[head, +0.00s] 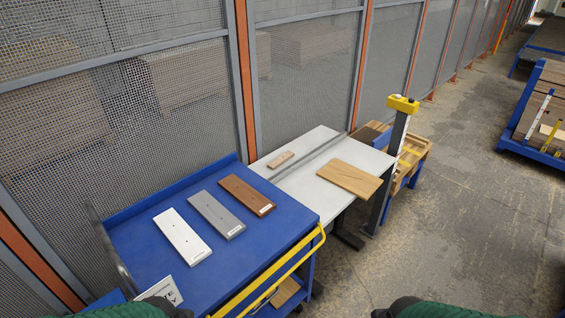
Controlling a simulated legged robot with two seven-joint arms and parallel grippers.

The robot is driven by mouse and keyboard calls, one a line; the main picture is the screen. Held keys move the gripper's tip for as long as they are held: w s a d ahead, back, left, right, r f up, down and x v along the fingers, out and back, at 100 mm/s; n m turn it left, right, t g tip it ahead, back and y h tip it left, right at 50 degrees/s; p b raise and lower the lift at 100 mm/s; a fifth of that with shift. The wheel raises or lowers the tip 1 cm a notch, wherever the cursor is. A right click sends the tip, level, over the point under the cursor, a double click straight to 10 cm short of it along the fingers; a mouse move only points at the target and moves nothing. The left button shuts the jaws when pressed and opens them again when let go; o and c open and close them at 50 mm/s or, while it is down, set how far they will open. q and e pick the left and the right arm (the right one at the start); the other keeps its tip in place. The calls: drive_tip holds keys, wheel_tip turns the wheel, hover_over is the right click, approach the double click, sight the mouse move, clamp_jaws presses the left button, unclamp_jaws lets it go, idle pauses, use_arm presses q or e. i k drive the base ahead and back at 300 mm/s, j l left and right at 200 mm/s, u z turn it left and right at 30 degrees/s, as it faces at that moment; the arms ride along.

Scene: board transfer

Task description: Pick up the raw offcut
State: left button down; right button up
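Two bare wood pieces lie on the white table (318,190). One is a small pale block (281,159) near the back left, behind a grey metal rail. The other is a larger light-brown board (349,179) at the right, overhanging the table's edge a little. Another bare wood piece (284,291) shows low down under the blue cart's yellow handle, partly hidden. I cannot tell by looks alone which is the raw offcut. Only green and black parts of my arms show at the bottom edge; neither gripper is in view, and nothing touches the wood pieces.
A blue cart (140,243) stands at the left with white (182,236), grey (216,214) and brown (247,195) boards on top. A yellow-topped post (403,104) and wooden crate (411,160) stand beyond the table. Mesh fencing runs behind.

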sight(278, 161)
drive_tip(key=i+l+z, duration=0.45)
drive_tip(key=l, duration=0.15)
drive_tip(key=i+l+z, duration=0.65)
drive_tip(key=i+z, duration=0.3)
drive_tip(key=i, duration=0.25)
drive_tip(key=i+u, duration=0.35)
drive_tip(key=u, duration=0.15)
drive_tip(key=i+l+u, duration=0.2)
drive_tip(key=u, duration=0.3)
drive_tip(key=i+u, duration=0.1)
drive_tip(key=u, duration=0.35)
drive_tip(key=i+u, duration=0.15)
drive_tip(key=u, duration=0.3)
drive_tip(key=i+u, duration=0.1)
drive_tip(key=u, duration=0.35)
drive_tip(key=i+l+u, duration=0.1)
drive_tip(key=u, duration=0.35)
drive_tip(key=i+l+u, duration=0.1)
drive_tip(key=u, duration=0.3)
drive_tip(key=l+u, duration=0.2)
drive_tip(key=u, duration=0.25)
drive_tip(key=i+l+u, duration=0.15)
drive_tip(key=u, duration=0.15)
drive_tip(key=i+l+u, duration=0.15)
drive_tip(key=u, duration=0.15)
